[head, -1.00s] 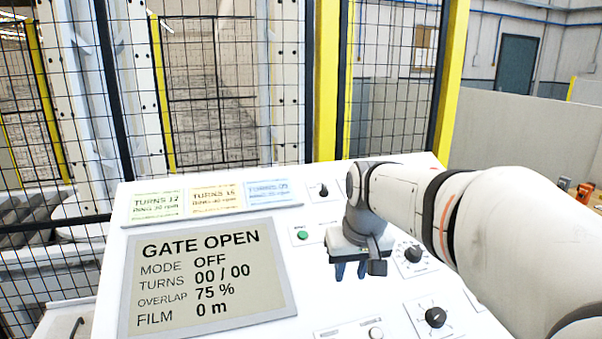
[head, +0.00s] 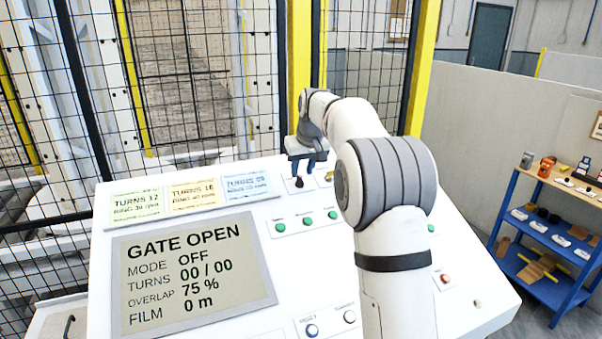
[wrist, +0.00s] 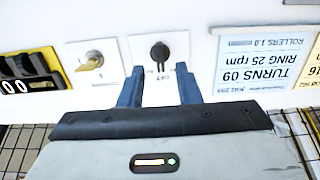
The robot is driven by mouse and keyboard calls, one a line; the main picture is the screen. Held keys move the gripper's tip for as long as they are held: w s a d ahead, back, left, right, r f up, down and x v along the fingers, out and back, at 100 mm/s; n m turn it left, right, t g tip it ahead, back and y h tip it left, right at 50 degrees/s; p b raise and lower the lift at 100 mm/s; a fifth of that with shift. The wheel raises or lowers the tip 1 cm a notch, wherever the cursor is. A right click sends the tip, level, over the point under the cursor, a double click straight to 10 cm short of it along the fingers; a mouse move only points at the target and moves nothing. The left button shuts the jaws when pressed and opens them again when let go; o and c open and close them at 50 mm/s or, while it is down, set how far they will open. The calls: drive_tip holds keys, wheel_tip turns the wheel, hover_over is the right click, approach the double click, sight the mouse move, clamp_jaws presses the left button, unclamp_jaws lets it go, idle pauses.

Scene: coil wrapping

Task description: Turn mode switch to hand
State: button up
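The panel display (head: 195,272) reads GATE OPEN and MODE OFF. A black rotary knob on a white plate (head: 299,183) sits near the panel's top edge, right of the blue TURNS 09 card; it looks like the mode switch. In the wrist view the knob (wrist: 159,51) lies ahead, roughly midway between my fingers, and its small label is too blurred to read surely. My gripper (head: 308,167) is over the knob in the head view. Its blue fingers (wrist: 159,86) are apart with nothing between their tips, and they do not visibly touch the knob.
A yellow key switch (wrist: 91,61) is beside the knob, with a black-and-yellow counter (wrist: 25,72) beyond it. The blue card (wrist: 255,63) is on the other side. Green buttons (head: 307,221) lie below. Mesh fencing (head: 180,80) stands behind the panel; a blue shelf (head: 555,240) is at right.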

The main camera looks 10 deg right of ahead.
sight(301, 178)
drive_tip(key=shift+x, duration=1.55)
drive_tip(key=shift+c, duration=0.3)
clamp_jaws()
